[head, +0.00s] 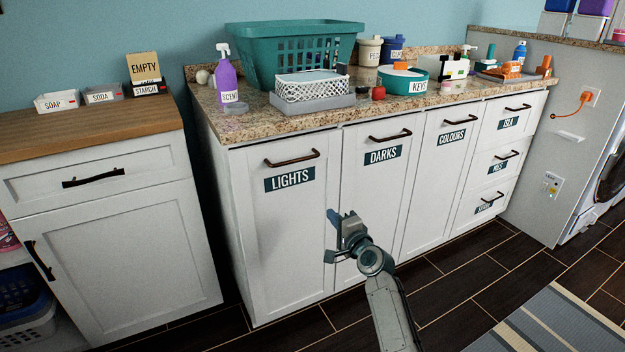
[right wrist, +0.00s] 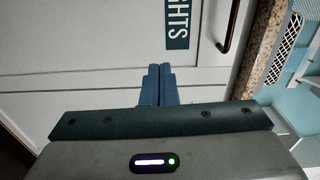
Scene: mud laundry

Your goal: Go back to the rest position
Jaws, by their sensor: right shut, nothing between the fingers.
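My right gripper (head: 340,217) is raised in front of the lower cabinets in the head view, near the seam between the LIGHTS door (head: 288,225) and the DARKS door (head: 380,200). In the right wrist view its two blue fingers (right wrist: 158,85) are together with nothing between them. The LIGHTS door fills the background there, with its label (right wrist: 178,22) and dark handle (right wrist: 229,28) showing. Both doors look closed. My left gripper is not in view.
A wooden-topped cabinet (head: 80,130) stands left. Dark floor and a striped rug (head: 550,325) lie in front.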

